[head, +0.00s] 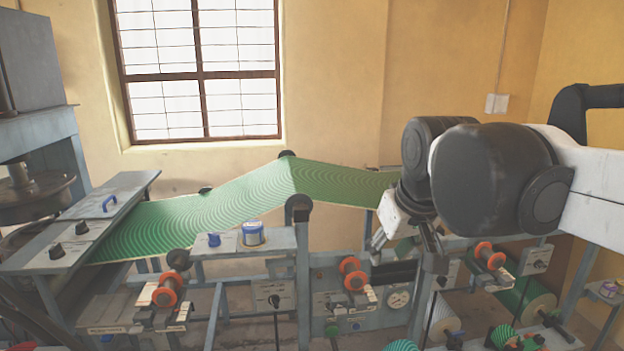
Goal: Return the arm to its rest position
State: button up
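My arm reaches in from the right edge of the head view, with white links and large dark rounded joints. My gripper (404,256) hangs below the wrist, in front of the machine's middle right part. Its light and dark parts blend with the machinery behind, so I cannot tell whether the fingers are apart or closed. I see no object clearly held in it.
A green patterned web (240,200) runs over rollers across the machine. A small shelf (275,241) holds a blue-and-white container (253,234). Orange-ringed rollers (353,273) sit below. Space before the window (200,70) is clear.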

jog(key=s+d+f+m+t, duration=0.1)
jog(key=s+d+f, duration=0.2)
jog(key=s+f, duration=0.3)
jog(key=s+d+f+m+b, duration=0.1)
jog(key=s+d+f, duration=0.2)
jog(key=s+f, duration=0.4)
jog(key=shift+s+d+m+t+h, duration=0.15)
jog(key=shift+d+m+t+h, duration=0.1)
jog(key=shift+m+t+h, duration=0.15)
